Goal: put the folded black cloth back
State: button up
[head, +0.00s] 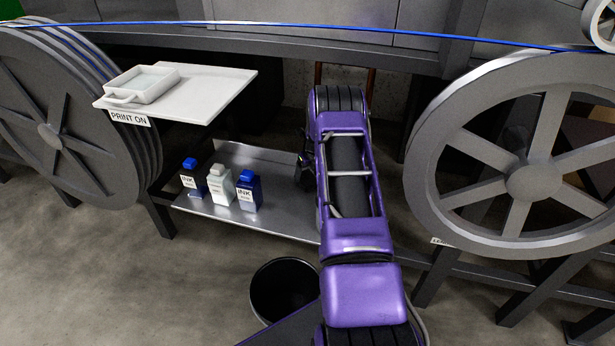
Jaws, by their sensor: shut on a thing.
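No folded black cloth can be made out in the head view. My purple arm rises from the bottom through the middle of the picture and hides what lies behind it. My gripper cannot be made out; its fingers and anything between them are hidden. A small dark shape shows at the left edge of my arm, beside the right end of the metal shelf (228,218); I cannot tell what it is. A white table (208,88) marked "PRINT ON" stands at upper left with a shallow white tray (143,84) on it.
Ink bottles stand on the low shelf: one with a dark body (189,178), a white one (218,187) and a blue one (248,192). A black bin (283,288) is on the floor. Large reels stand left (75,125) and right (527,180). A blue cable (330,29) crosses above.

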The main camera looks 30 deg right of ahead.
jog(key=shift+f, duration=0.35)
jog(key=shift+f, duration=0.1)
jog(key=o, duration=1)
jog(key=p+v, duration=0.1)
jog(key=v, duration=1.1)
jog(key=shift+p, duration=0.35)
jog(key=shift+a, duration=0.1)
